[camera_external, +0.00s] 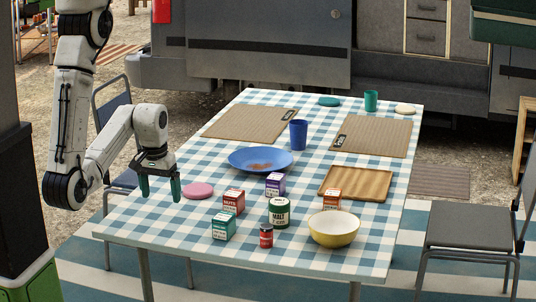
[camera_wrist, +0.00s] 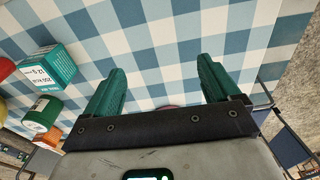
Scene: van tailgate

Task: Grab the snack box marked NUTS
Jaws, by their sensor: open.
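The red snack box (camera_external: 234,202) stands upright near the front middle of the checked table (camera_external: 138,222); its small label seems to read NUTS. A teal box (camera_external: 223,227) stands just in front of it, and a purple box (camera_external: 275,184) stands behind it to the right. My gripper (camera_external: 160,198) is open and empty, pointing down near the table's left edge, apart from the red box and to its left. In the wrist view my open fingers (camera_wrist: 161,66) have only tablecloth between them. The teal box (camera_wrist: 45,68) shows at left there; I cannot make out the red box.
A green MALT can (camera_external: 279,213), small red can (camera_external: 266,236), orange box (camera_external: 332,200) and yellow bowl (camera_external: 334,229) stand to the right. A pink disc (camera_external: 198,190) lies between my gripper and the boxes. A blue plate (camera_external: 260,159) lies behind. The front left corner is clear.

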